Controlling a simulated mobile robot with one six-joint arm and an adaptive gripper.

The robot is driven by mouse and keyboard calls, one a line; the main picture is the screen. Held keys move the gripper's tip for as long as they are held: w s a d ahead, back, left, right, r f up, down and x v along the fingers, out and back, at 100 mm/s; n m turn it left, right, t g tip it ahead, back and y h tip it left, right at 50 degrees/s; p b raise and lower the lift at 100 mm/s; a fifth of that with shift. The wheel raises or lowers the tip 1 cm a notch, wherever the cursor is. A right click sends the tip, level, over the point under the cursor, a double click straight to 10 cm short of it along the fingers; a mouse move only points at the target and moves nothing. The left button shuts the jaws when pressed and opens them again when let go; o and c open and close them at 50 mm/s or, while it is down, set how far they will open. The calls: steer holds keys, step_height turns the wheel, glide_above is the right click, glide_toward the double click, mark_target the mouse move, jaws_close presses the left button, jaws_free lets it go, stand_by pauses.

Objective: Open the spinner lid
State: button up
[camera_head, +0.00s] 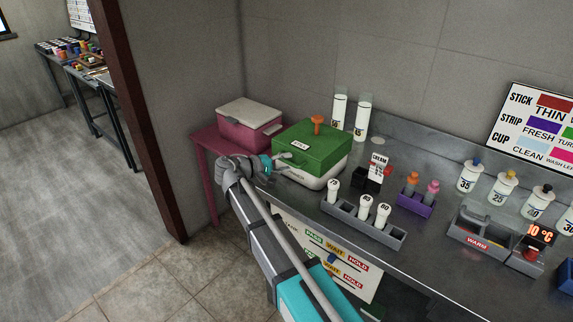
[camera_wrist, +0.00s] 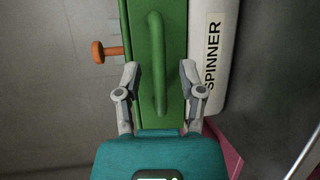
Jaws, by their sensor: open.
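The spinner has a green lid (camera_head: 322,142) resting shut on its white body (camera_head: 318,181). In the wrist view the green lid (camera_wrist: 172,16) carries a green bar handle (camera_wrist: 157,30), and the white body (camera_wrist: 207,85) reads SPINNER. My gripper (camera_head: 284,163) is at the lid's front left side. In the wrist view my gripper (camera_wrist: 158,70) is open, with one finger on each side of the handle's near end. I cannot tell whether the fingers touch the handle.
A pink and white cooler box (camera_head: 249,126) stands left of the spinner on a pink table. White bottles (camera_head: 362,117) stand behind it. A grey rack of white cups (camera_head: 364,224) and a purple rack (camera_head: 416,202) stand to the right on the metal counter.

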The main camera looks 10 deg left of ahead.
steer(key=shift+w+d, duration=0.2)
steer(key=shift+d, duration=0.15)
jaws_close()
